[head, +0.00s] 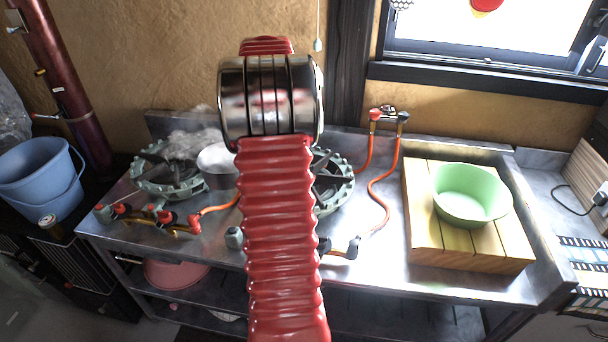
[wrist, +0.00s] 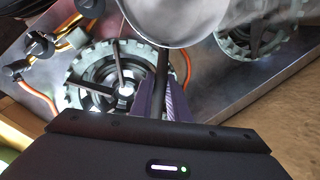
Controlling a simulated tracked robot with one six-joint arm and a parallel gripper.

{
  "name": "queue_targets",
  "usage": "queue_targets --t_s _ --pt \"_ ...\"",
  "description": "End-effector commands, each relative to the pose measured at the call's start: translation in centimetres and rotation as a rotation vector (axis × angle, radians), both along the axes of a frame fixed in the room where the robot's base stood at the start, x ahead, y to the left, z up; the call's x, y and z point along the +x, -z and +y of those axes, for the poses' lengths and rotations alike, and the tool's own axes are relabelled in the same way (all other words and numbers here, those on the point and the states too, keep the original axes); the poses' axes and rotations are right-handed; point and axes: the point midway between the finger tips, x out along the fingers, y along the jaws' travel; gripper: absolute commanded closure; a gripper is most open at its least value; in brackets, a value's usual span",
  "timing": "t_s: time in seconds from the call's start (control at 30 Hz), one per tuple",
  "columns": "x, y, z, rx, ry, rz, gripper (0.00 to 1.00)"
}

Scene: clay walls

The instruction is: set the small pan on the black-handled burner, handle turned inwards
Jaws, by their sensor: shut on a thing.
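The small metal pan (head: 217,168) hangs between the two burners in the head view, partly hidden by my arm. Its rounded side (wrist: 175,22) fills the top of the wrist view. My gripper (wrist: 162,100) is shut on its dark handle (wrist: 161,72). The gripper is hidden behind my arm in the head view. The black-handled burner (head: 338,183) is on the right, partly behind my arm, with a black valve handle (head: 353,246) in front. In the wrist view this burner (wrist: 85,70) lies below the handle, and its ring looks empty.
A red-handled burner (head: 165,185) stands left, with white steam (head: 190,145) around it and the pan. Orange hoses (head: 375,195) run over the metal counter (head: 378,262). A wooden board (head: 424,238) with a green bowl (head: 470,197) is right; a blue bucket (head: 38,180) is far left.

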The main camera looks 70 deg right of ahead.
Motion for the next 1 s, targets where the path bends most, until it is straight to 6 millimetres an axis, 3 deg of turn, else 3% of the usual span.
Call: queue_targets --t_s 0.3,0.6,0.8,1.0 --pt "-9.9 -1.0 -6.1 0.002 0.372 -0.005 1.0" --pt "-19.3 -1.9 -9.9 0.004 0.697 -0.009 1.0" --pt "-22.3 -2.2 -10.8 0.003 0.805 -0.01 1.0" --pt "-22.7 -2.2 -10.9 0.004 0.818 -0.01 1.0"
